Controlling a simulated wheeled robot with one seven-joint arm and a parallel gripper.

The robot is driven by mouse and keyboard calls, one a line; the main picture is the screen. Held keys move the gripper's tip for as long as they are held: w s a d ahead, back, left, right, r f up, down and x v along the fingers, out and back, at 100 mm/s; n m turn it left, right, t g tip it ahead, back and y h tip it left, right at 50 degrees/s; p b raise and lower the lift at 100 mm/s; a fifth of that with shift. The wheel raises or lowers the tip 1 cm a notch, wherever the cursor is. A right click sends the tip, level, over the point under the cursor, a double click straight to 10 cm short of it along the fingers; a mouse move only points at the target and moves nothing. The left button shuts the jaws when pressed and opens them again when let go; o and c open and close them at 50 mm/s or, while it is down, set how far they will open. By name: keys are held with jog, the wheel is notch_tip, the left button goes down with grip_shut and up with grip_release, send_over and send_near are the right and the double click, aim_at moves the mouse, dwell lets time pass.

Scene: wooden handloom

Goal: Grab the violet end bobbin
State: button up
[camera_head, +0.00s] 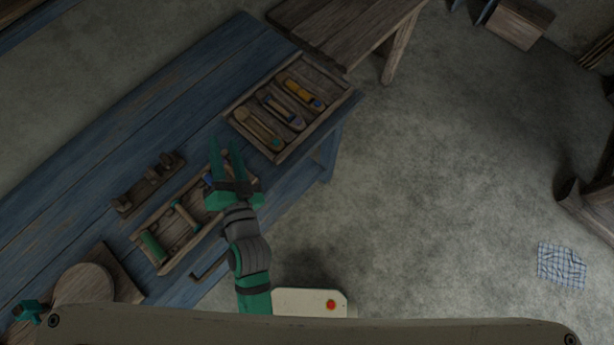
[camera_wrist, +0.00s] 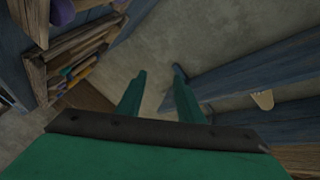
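My gripper (camera_head: 226,148) is over the blue bench, fingers apart and empty. In the wrist view its fingers (camera_wrist: 156,80) have only floor and bench parts between them. The bobbin tray (camera_head: 172,263) lies below and left of my gripper in the head view. It holds a green bobbin (camera_head: 152,246) at its lower left end and another bobbin (camera_head: 186,215) near its middle. A small blue-violet piece (camera_head: 208,179) shows beside my gripper, which partly hides that end. In the wrist view a violet rounded thing (camera_wrist: 62,12) is cut off by the top edge; I cannot tell if it is the end bobbin.
A tray with several shuttles (camera_head: 270,153) lies at the bench's right end. A narrow wooden holder with pegs (camera_head: 148,185) lies left of the bobbin tray. A round wooden piece (camera_head: 84,284) is at lower left. The bench (camera_head: 190,110) has bare planks behind; open floor is at right.

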jog(key=s+d+f+n+h, duration=0.1)
jog(key=s+d+f+h, duration=0.3)
jog(key=s+d, duration=0.6)
notch_tip(320, 180, down, 3)
jog(key=shift+d+r+g+h, duration=0.15)
jog(key=shift+d+g+h, duration=0.15)
jog(key=shift+d+g, duration=0.15)
jog(key=shift+o, duration=0.5)
jog(key=s+d+n+h, duration=0.1)
jog(key=s+d+n, duration=0.3)
jog(key=s+d, duration=0.5)
jog(key=shift+s+d+n, duration=0.35)
jog(key=shift+s+n, duration=0.05)
jog(key=shift+s, duration=0.45)
jog(key=shift+g, duration=0.25)
jog(key=shift+c, duration=0.4)
jog(key=shift+c, duration=0.5)
